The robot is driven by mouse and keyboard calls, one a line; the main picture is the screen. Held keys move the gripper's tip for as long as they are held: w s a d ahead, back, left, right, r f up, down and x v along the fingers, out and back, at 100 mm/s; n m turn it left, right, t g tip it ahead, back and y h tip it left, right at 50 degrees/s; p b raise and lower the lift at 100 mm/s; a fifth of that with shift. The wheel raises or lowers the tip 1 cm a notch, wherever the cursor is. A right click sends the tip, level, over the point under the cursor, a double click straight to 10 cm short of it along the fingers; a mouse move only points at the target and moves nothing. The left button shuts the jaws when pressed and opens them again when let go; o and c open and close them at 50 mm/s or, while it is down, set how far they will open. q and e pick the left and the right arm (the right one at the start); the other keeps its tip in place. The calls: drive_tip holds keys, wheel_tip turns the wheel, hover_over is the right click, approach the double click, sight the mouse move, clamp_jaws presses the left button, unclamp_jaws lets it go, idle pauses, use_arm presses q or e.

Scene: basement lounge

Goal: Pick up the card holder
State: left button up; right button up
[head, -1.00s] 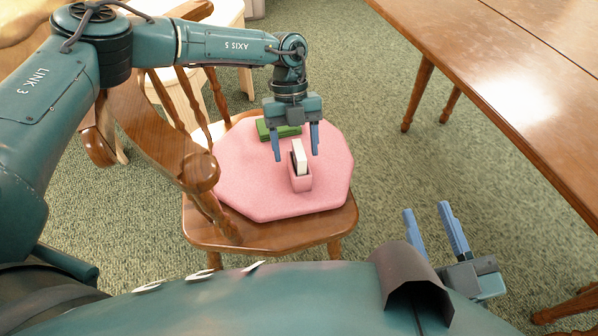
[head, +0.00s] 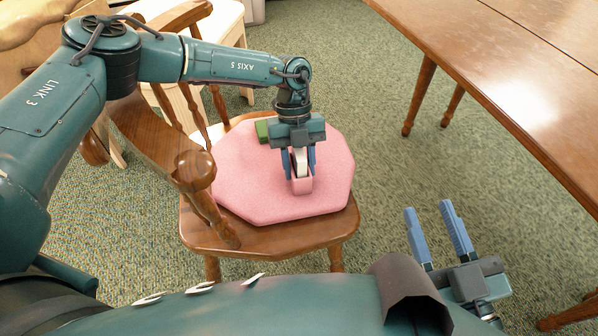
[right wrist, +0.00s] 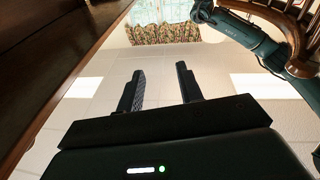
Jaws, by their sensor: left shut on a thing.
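The card holder (head: 302,186) is a small pink box with white cards (head: 300,160) standing in it. It rests on the pink octagonal cushion (head: 245,180) of a wooden chair. My left gripper (head: 301,170) points down from above and is shut on the card holder, with one blue finger on each side. The gripper body hides the top of the cards. My right gripper (head: 438,232) is open and empty, off to the right of the chair and low over the carpet. Its two spread fingers also show in the right wrist view (right wrist: 160,88).
A green block (head: 262,131) lies on the cushion behind my left gripper, partly hidden. The chair's wooden arm (head: 196,170) rises at the left of the cushion. A wooden table (head: 530,90) stands at the right. Open carpet (head: 385,175) lies between chair and table.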

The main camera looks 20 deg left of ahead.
use_arm(q)
drive_tip(key=shift+c, duration=0.9)
drive_tip(key=shift+r, duration=0.1)
